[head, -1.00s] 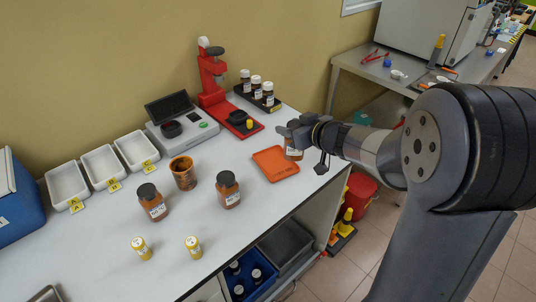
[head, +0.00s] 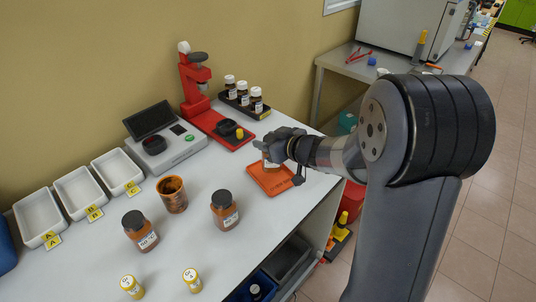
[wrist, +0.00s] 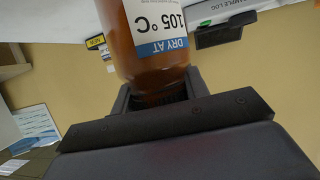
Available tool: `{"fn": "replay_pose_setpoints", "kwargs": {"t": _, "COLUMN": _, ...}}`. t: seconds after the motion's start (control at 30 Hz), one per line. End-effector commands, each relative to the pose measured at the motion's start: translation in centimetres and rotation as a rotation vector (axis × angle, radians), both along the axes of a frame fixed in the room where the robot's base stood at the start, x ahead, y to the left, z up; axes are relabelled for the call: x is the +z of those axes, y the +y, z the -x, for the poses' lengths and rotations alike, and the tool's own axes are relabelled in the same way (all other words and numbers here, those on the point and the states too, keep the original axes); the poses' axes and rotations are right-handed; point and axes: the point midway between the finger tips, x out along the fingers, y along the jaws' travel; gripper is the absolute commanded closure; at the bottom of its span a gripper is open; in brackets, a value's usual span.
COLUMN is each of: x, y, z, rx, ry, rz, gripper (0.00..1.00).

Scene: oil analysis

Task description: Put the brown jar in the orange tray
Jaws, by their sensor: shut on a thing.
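A brown jar (head: 269,163) with a white label is held at the back part of the orange tray (head: 282,188). My gripper (head: 274,148) is shut on this jar and covers its upper part. I cannot tell whether the jar's base touches the tray. In the wrist view the brown jar (wrist: 150,68) shows a white and blue label reading "DRY AT 105 °C", between the jaws of my gripper (wrist: 160,97). Two other brown jars with dark lids, one on the left (head: 140,231) and one on the right (head: 224,210), stand on the bench.
An open brown-stained cup (head: 173,195) stands behind the two lidded jars. A red stand (head: 195,85), a black rack of bottles (head: 243,101) and a scale (head: 160,145) are behind. White trays (head: 80,193) line the left.

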Motion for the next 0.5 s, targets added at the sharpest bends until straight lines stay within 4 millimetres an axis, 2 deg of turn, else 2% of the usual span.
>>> {"fn": "replay_pose_setpoints", "kwargs": {"t": 0.1, "x": -2.1, "y": 0.0, "z": 0.0, "rx": 0.0, "ry": 0.004, "rz": -0.001, "gripper": 0.85}}
{"fn": "replay_pose_setpoints", "kwargs": {"t": 0.2, "x": -3.2, "y": 0.0, "z": 0.0, "rx": 0.0, "ry": 0.003, "rz": -0.002, "gripper": 0.85}}
{"fn": "replay_pose_setpoints", "kwargs": {"t": 0.5, "x": -3.4, "y": 0.0, "z": 0.0, "rx": 0.0, "ry": -0.001, "rz": -0.001, "gripper": 0.85}}
